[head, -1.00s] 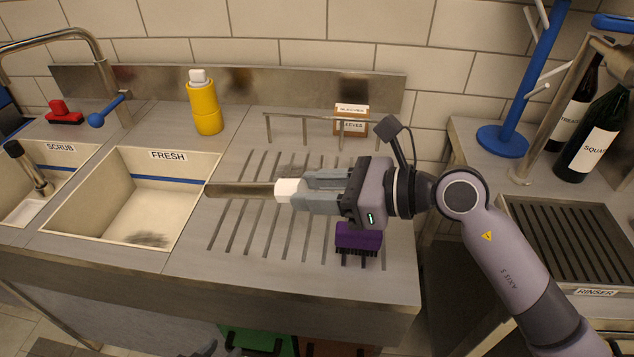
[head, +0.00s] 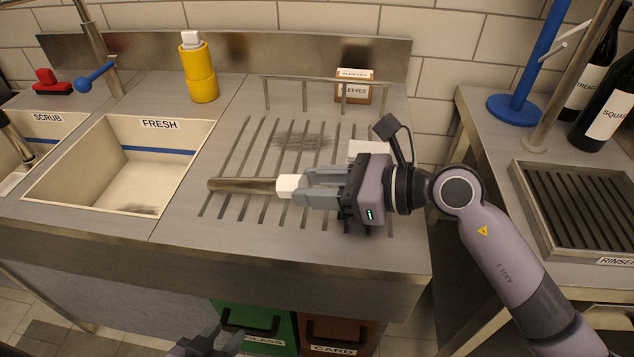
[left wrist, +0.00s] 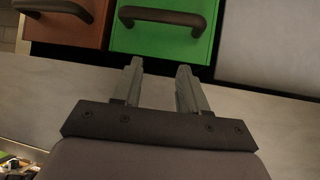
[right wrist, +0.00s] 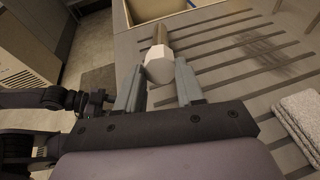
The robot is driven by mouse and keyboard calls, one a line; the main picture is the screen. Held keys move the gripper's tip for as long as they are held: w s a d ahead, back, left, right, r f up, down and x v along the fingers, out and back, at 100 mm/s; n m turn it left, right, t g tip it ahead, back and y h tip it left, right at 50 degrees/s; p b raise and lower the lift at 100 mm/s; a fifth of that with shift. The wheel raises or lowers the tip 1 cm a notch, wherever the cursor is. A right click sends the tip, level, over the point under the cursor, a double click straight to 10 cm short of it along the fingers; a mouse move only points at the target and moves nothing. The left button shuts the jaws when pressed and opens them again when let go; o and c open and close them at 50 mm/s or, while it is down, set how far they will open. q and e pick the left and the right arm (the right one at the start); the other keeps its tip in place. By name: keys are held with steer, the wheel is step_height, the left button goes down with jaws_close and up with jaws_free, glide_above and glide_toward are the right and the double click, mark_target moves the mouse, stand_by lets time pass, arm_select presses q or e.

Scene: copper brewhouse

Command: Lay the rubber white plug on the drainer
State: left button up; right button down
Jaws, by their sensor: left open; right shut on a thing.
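My right gripper (head: 298,188) is shut on the white plug (head: 287,186), a faceted white end on a metal tube. The tube points left over the grooved drainer (head: 235,150), close above or on it; I cannot tell if it touches. The right wrist view also shows the plug (right wrist: 160,69) between the fingertips, with the tube beyond. My left gripper (head: 220,340) is open and empty, low in front of the counter. The left wrist view shows its parted fingers (left wrist: 160,70) near the bin fronts.
A light folded cloth (right wrist: 300,115) lies on the drainer. A rail (head: 318,80) and a sleeves box (head: 352,88) stand at its back. The FRESH sink (head: 115,165) is left, with a yellow bottle (head: 201,75) behind. A green bin (head: 255,325) sits below.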

steer(key=shift+f, duration=0.25)
steer(key=c, duration=1.1)
jaws_free()
steer(key=o, duration=0.5)
steer(key=shift+o, duration=0.2)
steer(key=shift+d+r, duration=0.1)
steer(key=shift+s+d+r+p, duration=0.2)
steer(key=shift+d+r, duration=0.25)
steer(key=shift+d, duration=0.25)
steer(key=shift+s+d+r+p, duration=0.2)
steer(key=shift+d+r, duration=0.25)
steer(key=shift+d, duration=0.25)
steer(key=b+v, duration=0.1)
steer(key=v, duration=0.6)
